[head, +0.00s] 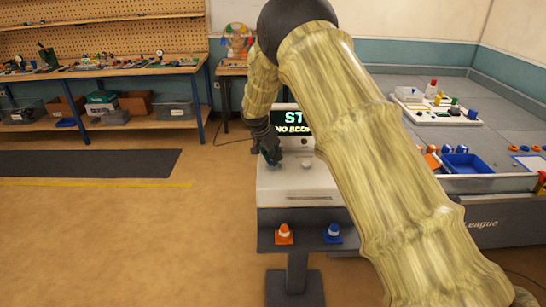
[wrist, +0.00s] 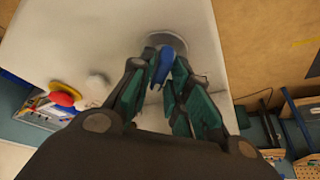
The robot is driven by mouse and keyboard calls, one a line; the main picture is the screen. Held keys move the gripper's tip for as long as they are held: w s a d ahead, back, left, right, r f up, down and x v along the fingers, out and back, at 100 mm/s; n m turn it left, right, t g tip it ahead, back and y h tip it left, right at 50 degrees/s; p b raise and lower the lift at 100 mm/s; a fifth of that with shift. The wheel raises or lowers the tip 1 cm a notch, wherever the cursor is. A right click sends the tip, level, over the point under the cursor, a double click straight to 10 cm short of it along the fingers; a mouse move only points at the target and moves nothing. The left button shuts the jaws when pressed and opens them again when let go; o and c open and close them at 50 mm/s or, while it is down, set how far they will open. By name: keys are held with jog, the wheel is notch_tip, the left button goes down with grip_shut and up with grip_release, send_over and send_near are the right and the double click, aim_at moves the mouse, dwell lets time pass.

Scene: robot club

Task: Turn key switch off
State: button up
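The key switch (wrist: 163,66) has a blue key handle on a round grey plate, set in a white console panel. My gripper (wrist: 165,72) reaches down to it in the wrist view. Its two dark, teal-padded fingertips stand on either side of the blue handle and appear to touch it. In the head view my gripper (head: 271,157) is at the left part of the white console (head: 300,185). There my fingers hide the key switch. The angle of the key is hard to read.
A white round knob (wrist: 97,84) and a red button on a yellow base (wrist: 64,97) sit beside the key switch. A lit screen (head: 292,122) stands behind the console, partly hidden by my arm.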

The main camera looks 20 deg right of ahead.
grip_shut()
jog(key=shift+n, duration=0.3)
jog(key=n+t+b, duration=0.1)
jog(key=n, duration=0.1)
jog(key=shift+s+n+y, duration=0.1)
jog(key=shift+n+y, duration=0.2)
jog(key=shift+y, duration=0.1)
jog(key=n+y, duration=0.1)
jog(key=n, duration=0.1)
jog(key=n+t, duration=0.1)
jog(key=n, duration=0.2)
jog(key=shift+d+y+b, duration=0.2)
jog(key=shift+y+b, duration=0.1)
jog(key=shift+y, duration=0.1)
jog(key=n, duration=0.2)
jog(key=n+y, duration=0.1)
jog(key=n, duration=0.2)
jog(key=shift+d+y+p, duration=0.1)
jog(key=shift+y+p, duration=0.2)
jog(key=shift+p, duration=0.1)
jog(key=shift+d+n+y, duration=0.1)
jog(key=shift+n+y, duration=0.8)
jog(key=shift+n, duration=1.4)
